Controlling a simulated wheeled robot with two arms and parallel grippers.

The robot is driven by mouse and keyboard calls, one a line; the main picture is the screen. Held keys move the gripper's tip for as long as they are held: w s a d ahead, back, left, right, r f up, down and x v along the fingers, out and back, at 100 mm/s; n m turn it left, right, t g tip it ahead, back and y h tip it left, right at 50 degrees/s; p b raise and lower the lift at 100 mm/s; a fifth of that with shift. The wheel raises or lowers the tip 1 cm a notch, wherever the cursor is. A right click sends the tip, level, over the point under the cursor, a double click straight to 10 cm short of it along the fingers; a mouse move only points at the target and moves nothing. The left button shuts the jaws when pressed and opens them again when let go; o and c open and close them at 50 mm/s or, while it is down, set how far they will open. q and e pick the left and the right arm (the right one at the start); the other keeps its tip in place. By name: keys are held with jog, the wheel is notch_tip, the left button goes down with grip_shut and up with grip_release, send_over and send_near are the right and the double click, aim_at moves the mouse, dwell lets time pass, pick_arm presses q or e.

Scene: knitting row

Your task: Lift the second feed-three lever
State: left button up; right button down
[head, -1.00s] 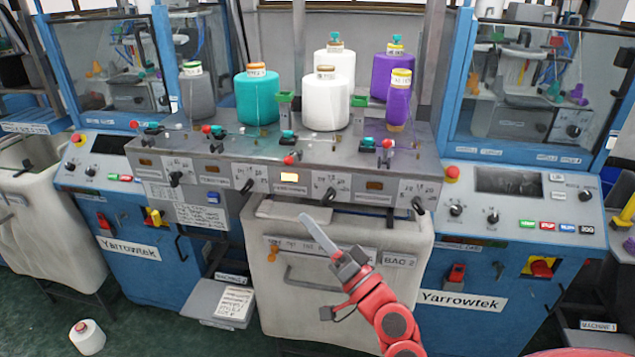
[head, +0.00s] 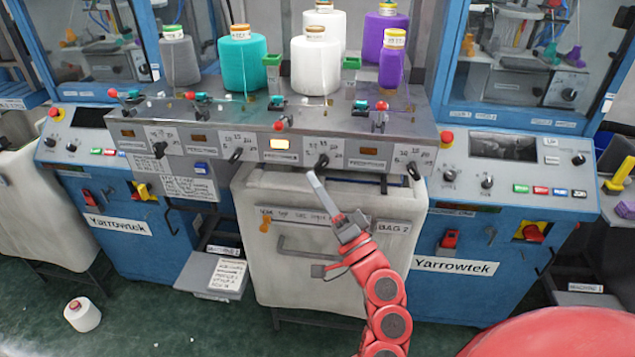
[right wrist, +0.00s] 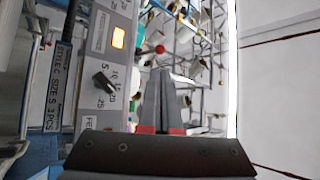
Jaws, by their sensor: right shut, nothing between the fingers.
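The feed-three lever (head: 279,124) has a red ball tip and hangs at the front edge of the grey machine top, just above the lit yellow lamp. Its ball sits lower than those of the neighbouring levers. My right gripper (head: 312,176) is shut and empty, in front of and below the panel, to the right of the lamp in the picture, apart from the lever. In the right wrist view the shut fingers (right wrist: 162,75) point towards a red ball (right wrist: 160,48) beyond their tips; I cannot tell which lever it belongs to. My left gripper is not in view.
Other red-ball levers (head: 381,105) stand along the top, with yarn cones (head: 316,65) behind. Black knobs (head: 322,161) stick out of the front panel near my gripper. A pale bag bin (head: 335,280) stands below. A white cone (head: 82,314) lies on the floor.

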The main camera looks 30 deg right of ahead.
aim_at(282, 124)
jog(key=p+x, duration=0.4)
jog(key=x, duration=0.6)
jog(key=shift+w, duration=0.25)
jog(key=shift+r, duration=0.15)
